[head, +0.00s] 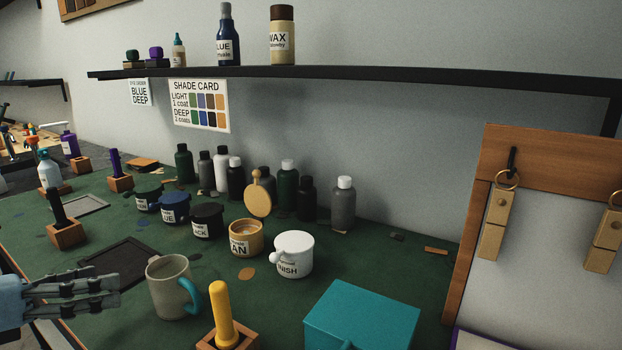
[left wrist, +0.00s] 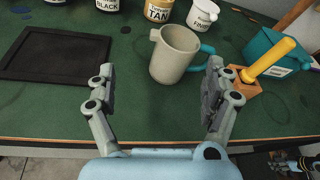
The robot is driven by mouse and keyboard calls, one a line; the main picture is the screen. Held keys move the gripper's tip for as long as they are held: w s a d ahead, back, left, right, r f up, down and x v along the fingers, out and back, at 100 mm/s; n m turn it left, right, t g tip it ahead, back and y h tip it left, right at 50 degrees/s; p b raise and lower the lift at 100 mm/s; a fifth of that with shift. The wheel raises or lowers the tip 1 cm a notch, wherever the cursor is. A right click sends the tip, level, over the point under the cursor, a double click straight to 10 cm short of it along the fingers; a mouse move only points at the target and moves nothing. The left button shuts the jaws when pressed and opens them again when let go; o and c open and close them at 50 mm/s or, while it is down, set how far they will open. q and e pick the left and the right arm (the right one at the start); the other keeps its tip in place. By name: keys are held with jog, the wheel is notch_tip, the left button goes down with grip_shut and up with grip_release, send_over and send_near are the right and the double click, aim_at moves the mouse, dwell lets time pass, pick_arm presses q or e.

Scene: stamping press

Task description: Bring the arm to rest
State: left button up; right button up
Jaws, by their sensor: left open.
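My left gripper (head: 85,298) comes in from the left edge in the head view, near the front of the green table. It is open and empty. In the left wrist view the two fingers of this gripper (left wrist: 160,92) stand apart, with a grey mug (left wrist: 174,57) beyond and between them, apart from both. The mug (head: 168,288) stands upright on the table with its blue handle to the right. My right gripper does not clearly show as a gripper in the head view.
Near the mug are a yellow-handled tool (head: 222,314) in a wooden block, a teal box (head: 362,318) and a dark tray (head: 118,266). Several labelled pots, such as the tan one (head: 246,238), and bottles stand behind. A shelf (head: 350,76) runs above.

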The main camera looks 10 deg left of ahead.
pick_arm(q)
jog(key=n+y, duration=0.2)
jog(key=n, duration=0.4)
jog(key=n+t+y, duration=0.1)
jog(key=n+y, duration=0.2)
jog(key=n, duration=0.3)
jog(key=s+n+y, duration=0.1)
jog(key=n+y, duration=0.2)
jog(key=n, duration=0.3)
jog(key=shift+s+a+f+t, duration=0.1)
jog(key=shift+a+f+t, duration=0.2)
jog(key=shift+a+f, duration=0.1)
jog(key=s+d+f+n+g, duration=0.4)
jog(key=s+d+n+g, duration=0.15)
jog(key=s+n, duration=0.4)
jog(key=s+d+f+n+g, duration=0.3)
jog(key=s+d+n+g, duration=0.25)
jog(key=s+n, duration=0.4)
notch_tip(320, 180, down, 29)
jog(key=s+a+n+g+b, duration=0.1)
jog(key=a+n+b, duration=0.1)
jog(key=a+b, duration=0.1)
jog(key=s+f+g+b, duration=0.1)
jog(key=s+f+b, duration=0.2)
jog(key=s+f, duration=1.5)
jog(key=shift+s+a+f, duration=0.15)
jog(key=shift+a, duration=0.2)
